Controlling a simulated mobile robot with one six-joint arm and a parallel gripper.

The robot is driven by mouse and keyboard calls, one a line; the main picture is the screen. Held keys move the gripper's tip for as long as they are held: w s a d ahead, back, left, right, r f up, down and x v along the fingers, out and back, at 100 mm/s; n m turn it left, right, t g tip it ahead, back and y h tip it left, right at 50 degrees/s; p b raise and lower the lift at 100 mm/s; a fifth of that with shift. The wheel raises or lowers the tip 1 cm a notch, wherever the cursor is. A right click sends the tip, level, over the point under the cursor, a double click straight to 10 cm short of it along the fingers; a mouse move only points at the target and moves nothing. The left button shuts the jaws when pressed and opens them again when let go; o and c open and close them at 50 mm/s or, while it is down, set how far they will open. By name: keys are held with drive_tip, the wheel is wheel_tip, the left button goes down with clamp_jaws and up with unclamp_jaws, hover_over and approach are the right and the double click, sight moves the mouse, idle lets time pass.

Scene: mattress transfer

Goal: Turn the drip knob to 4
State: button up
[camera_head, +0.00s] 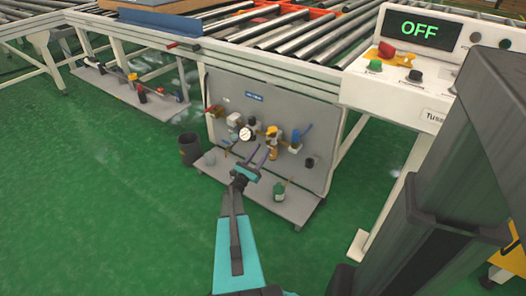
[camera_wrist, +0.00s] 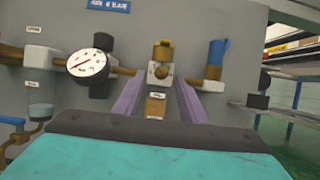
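A brass-coloured lubricator (camera_head: 271,141) is mounted on the grey panel, right of a round gauge. In the wrist view its white block carries a round brass knob (camera_wrist: 161,72), with a brass cap (camera_wrist: 163,48) above and an amber bowl (camera_wrist: 155,105) below. I cannot read any number at the knob. My gripper (camera_head: 259,157) is in front of the panel. In the wrist view its two purple fingers (camera_wrist: 159,86) are apart, one on each side of the block and bowl, with the knob slightly above the tips. Contact cannot be told.
The gauge (camera_wrist: 87,65) and piping are left of the knob; a blue-handled valve (camera_wrist: 217,54) is close on the right. A dark bin (camera_head: 190,149) stands on the left. A control box (camera_head: 408,75) reads OFF.

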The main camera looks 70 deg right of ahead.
sight(269, 142)
drive_tip(key=shift+x, duration=1.35)
